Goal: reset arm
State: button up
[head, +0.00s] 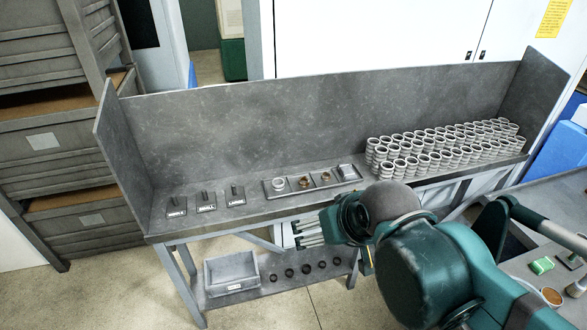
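My gripper (308,233) shows in the head view at the front edge of the grey workbench (345,207), right of the picture's middle. Its pale fingers point left. They are small here, and I cannot tell how far apart they are. I see nothing clearly held between them. My teal arm reaches in from the lower right and hides part of the bench front and the floor.
On the bench stand three labelled posts (206,204), a tray (315,181) with several small parts, and many stacked rings (440,147). A grey bin (232,273) and several dark rings (307,268) are on the lower shelf. A side table (515,258) stands right.

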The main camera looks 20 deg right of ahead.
notch_tip(320, 180, down, 10)
jog(key=b, duration=0.9)
jog(key=shift+r, duration=0.2)
jog(key=shift+o, duration=0.5)
dwell(0.7)
